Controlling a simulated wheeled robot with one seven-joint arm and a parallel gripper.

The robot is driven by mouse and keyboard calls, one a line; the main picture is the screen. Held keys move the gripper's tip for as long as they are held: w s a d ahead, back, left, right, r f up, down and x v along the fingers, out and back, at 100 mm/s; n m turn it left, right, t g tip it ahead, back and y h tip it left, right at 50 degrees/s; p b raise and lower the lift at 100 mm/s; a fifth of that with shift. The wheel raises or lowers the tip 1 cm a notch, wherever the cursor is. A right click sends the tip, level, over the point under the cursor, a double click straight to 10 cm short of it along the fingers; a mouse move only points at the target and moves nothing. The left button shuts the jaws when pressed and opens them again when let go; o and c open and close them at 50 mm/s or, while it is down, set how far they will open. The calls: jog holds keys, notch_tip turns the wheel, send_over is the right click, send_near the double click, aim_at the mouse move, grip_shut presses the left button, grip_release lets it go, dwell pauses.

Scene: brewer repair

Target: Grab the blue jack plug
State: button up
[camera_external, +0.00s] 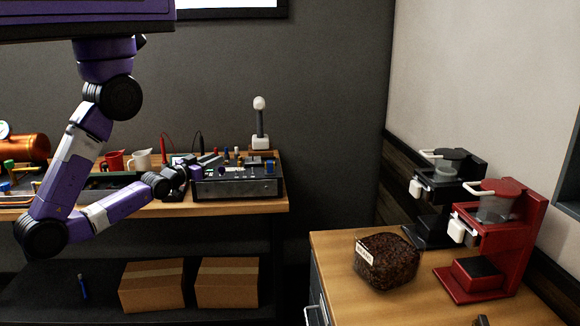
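A grey and black electronics box (237,187) stands at the right end of the wooden workbench. Several small coloured plugs or knobs stick up from its top. One small blue upright piece (227,153) at the back of the box looks like the blue jack plug, but it is too small to be sure. My purple and white arm reaches in from the left. My gripper (207,161) is at the left end of the box, close to its top and left of the blue piece. Its fingers are too small to show whether they are open or shut, or whether they touch anything.
Red and white mugs (140,160) and a copper boiler (22,148) stand left on the workbench. A lamp-like white-topped post (260,124) rises behind the box. Two cardboard boxes (230,284) and a blue stick (83,286) are below. Coffee machines stand on the right counter (340,255).

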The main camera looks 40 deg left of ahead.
jog(key=w+a+r+n+y, duration=0.15)
jog(key=w+a, duration=0.25)
jog(key=w, duration=0.5)
jog(key=r+n+g+y, duration=0.1)
jog(key=n+g+y, duration=0.2)
jog(key=g+y, duration=0.1)
send_over(226, 148)
jog(key=s+d, duration=0.4)
jog(key=f+g, duration=0.1)
jog(key=s+f, duration=0.1)
jog(key=a+f+n+g, duration=0.1)
jog(key=f, duration=0.1)
jog(key=shift+s+g+b, duration=0.3)
jog(key=shift+b, duration=0.05)
jog(key=shift+w+a+f+h, duration=0.15)
jog(key=shift+f+h, duration=0.1)
jog(key=shift+p+x, duration=0.8)
jog(key=shift+x, duration=2.8)
jog(key=shift+c, duration=0.5)
grip_shut()
